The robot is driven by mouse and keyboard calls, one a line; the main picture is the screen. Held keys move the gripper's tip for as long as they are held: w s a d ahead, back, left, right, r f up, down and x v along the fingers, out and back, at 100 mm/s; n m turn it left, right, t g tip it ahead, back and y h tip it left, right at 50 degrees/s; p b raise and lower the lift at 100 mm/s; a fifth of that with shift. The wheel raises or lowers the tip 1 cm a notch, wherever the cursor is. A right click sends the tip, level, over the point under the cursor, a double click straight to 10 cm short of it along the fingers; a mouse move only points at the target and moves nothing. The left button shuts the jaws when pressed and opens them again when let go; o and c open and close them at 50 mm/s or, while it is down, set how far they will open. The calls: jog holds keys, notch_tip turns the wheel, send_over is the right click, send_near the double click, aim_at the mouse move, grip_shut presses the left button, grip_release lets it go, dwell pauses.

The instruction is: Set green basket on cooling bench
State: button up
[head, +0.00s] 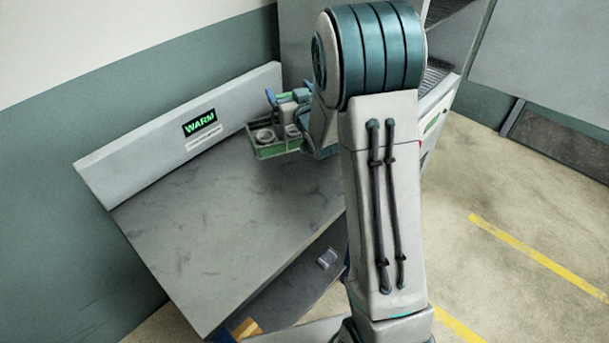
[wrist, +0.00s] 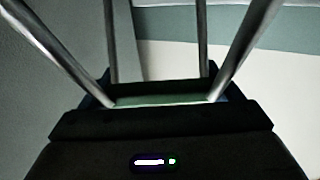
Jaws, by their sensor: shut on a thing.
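The green basket (head: 268,152) shows in the head view, with metal rings visible inside it. My gripper (head: 292,97) is shut on it at its top, and my arm hides its right part. In the head view the basket appears over the far right part of the grey bench (head: 220,220); I cannot tell whether it touches the top. The bench has an upright back panel with a display reading WARM (head: 200,123). In the wrist view, metal rods of the basket (wrist: 235,55) and a green strip (wrist: 160,99) fill the space in front of my gripper.
The bench top left of the basket is bare. A lower shelf (head: 290,290) holds a small grey item (head: 327,258). A grey machine (head: 440,100) stands behind my arm. The floor (head: 520,210) at right is open, with yellow lines.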

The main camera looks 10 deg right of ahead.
aim_at(286, 146)
jog(key=n+y+b, duration=0.1)
jog(key=b, duration=0.1)
jog(key=r+n+y+b, duration=0.1)
jog(key=b, duration=0.1)
jog(key=r+g+y+b, duration=0.1)
jog(key=y+b, duration=0.1)
jog(key=b, duration=0.1)
jog(key=shift+s+a+r+n, duration=0.2)
jog(key=shift+s+r+n, duration=0.05)
jog(key=shift+s+n, duration=0.15)
jog(key=shift+s+r+n+g+y+b, duration=0.3)
jog(key=shift+s+y+b, duration=0.2)
jog(key=shift+b, duration=0.7)
jog(key=s+d+n+g+y+b, duration=0.15)
jog(key=s+b, duration=0.35)
jog(key=b, duration=0.5)
jog(key=shift+y, duration=0.35)
jog(key=f+b, duration=0.1)
jog(key=f, duration=0.2)
jog(key=f+b, duration=0.1)
jog(key=f, duration=0.2)
jog(key=f+b, duration=0.1)
jog(key=f, duration=0.2)
jog(key=shift+s+a+f, duration=0.1)
jog(key=shift+s+f, duration=0.15)
jog(key=shift+f, duration=0.1)
